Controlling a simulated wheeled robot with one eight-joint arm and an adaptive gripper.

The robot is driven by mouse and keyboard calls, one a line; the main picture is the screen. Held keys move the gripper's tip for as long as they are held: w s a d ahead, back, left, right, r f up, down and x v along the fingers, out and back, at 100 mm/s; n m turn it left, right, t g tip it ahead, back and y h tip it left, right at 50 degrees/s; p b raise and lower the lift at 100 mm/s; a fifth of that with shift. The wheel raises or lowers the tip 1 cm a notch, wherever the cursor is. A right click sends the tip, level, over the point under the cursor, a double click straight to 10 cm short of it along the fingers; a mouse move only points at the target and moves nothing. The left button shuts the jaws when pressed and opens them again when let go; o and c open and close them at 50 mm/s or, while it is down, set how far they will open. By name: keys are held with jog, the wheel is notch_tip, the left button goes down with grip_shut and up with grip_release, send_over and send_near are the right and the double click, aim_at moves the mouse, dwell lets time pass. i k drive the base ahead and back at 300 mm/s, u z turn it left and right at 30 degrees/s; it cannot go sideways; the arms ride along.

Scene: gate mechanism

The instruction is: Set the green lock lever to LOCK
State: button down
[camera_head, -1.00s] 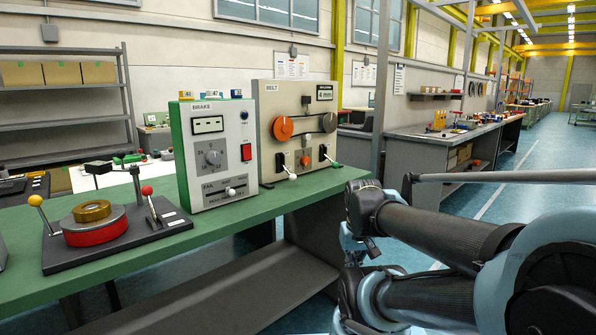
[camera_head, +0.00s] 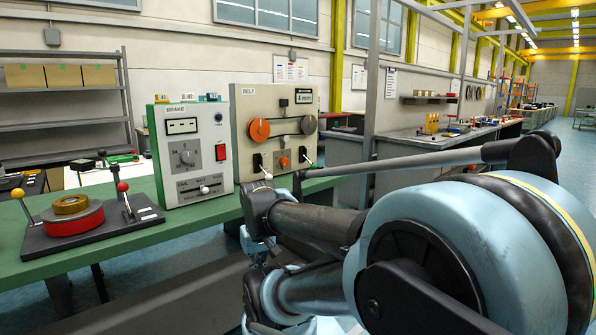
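I cannot make out a green lock lever for certain. A small green part (camera_head: 122,158) shows on a white table behind the bench, too small to tell what it is. On the left of the green bench, a dark base plate (camera_head: 105,232) carries a red disc with a brass ring (camera_head: 72,214), a lever with a yellow knob (camera_head: 18,194) and a lever with a red knob (camera_head: 122,187). My arm reaches in from the right, in front of the bench. My gripper is not in view.
A green-sided BRAKE panel (camera_head: 190,150) and a beige BELT panel (camera_head: 277,128) with an orange pulley (camera_head: 259,131) stand on the green bench (camera_head: 185,224). A grey bench (camera_head: 425,148) stands at the back right. Blue floor (camera_head: 566,160) is open at the far right.

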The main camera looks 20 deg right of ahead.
aim_at(314, 166)
jog(key=z, duration=0.05)
jog(key=k, duration=0.9)
jog(key=z, duration=0.55)
jog(key=i, duration=1)
jog(key=u, duration=0.05)
